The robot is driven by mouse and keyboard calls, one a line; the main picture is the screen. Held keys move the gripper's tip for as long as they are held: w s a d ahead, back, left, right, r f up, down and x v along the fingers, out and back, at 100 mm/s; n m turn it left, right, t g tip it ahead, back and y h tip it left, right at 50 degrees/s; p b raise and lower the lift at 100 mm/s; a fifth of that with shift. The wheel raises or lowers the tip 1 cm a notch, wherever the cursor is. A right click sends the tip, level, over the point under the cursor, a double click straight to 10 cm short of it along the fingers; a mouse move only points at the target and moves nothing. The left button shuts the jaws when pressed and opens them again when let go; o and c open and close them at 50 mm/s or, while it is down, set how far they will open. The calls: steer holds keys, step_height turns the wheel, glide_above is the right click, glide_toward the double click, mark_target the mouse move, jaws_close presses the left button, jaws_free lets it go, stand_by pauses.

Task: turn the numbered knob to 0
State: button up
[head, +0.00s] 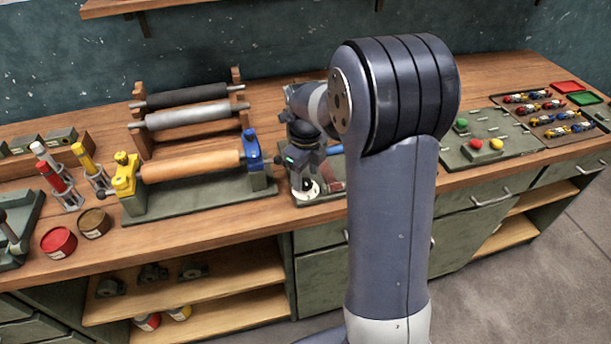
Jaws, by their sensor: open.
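A small round white dial (308,191), which looks like the numbered knob, sits on a green base plate (333,197) on the bench, right of the wooden roller. Its numbers are too small to read, so its setting cannot be told. My gripper (303,178) points down directly over the dial and hides part of it. Its jaws are open. Whether the fingers straddle or touch the knob cannot be told from here. My arm hides the right part of the plate.
A wooden roller (190,165) between a yellow (125,178) and a blue end block (252,147) stands close on the left. A rack with dark (187,96) and grey rollers (190,116) stands behind. A panel with coloured buttons (490,140) lies to the right.

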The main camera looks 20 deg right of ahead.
steer(key=shift+f, duration=0.85)
steer(key=shift+c, duration=0.3)
steer(key=c, duration=0.9)
